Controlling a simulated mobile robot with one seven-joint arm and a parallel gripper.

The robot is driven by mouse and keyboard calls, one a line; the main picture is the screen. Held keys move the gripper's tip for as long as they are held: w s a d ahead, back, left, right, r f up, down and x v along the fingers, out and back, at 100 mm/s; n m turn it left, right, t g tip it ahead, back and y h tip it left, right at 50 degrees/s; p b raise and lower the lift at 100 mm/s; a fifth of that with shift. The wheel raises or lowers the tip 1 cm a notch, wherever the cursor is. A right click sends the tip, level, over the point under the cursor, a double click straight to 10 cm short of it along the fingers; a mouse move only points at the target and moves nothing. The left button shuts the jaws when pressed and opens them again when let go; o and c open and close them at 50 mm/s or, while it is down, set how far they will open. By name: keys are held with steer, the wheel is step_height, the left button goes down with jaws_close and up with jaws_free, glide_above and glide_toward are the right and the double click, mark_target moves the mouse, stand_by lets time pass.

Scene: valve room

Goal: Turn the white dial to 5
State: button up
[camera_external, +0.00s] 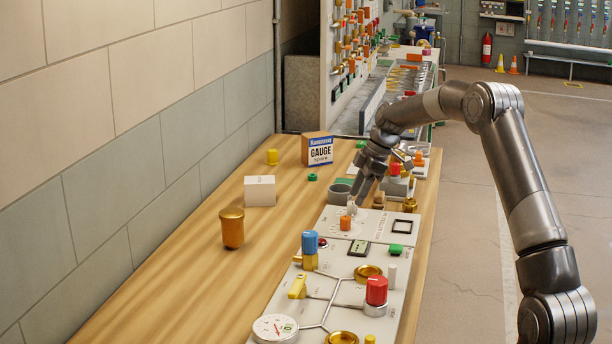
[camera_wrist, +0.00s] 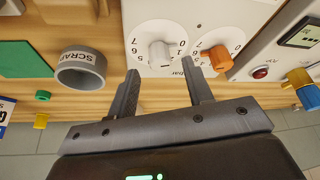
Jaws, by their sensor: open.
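The white dial (camera_wrist: 160,53) is a small knob on a round white scale with printed numbers, in the upper middle of the wrist view. It is partly hidden by my gripper in the external view (camera_external: 351,209). Which number it points to is not clear. My gripper (camera_wrist: 162,72) is open, with one finger to each side of the white dial in the wrist picture. The fingertips look short of the knob, and I cannot tell if either touches it. In the external view my gripper (camera_external: 360,190) points down at the panel.
An orange dial (camera_wrist: 215,57) sits close beside the right finger and also shows in the external view (camera_external: 345,222). A grey SCRAP cup (camera_wrist: 81,70) stands to the left. A red knob (camera_external: 376,291) and blue knob (camera_external: 310,242) rise from the nearer panel. The wooden bench (camera_external: 170,275) has free room at left.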

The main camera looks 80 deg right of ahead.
mark_target(352, 209)
steer(key=shift+x, duration=1.5)
steer(key=shift+c, duration=0.2)
steer(key=c, duration=1)
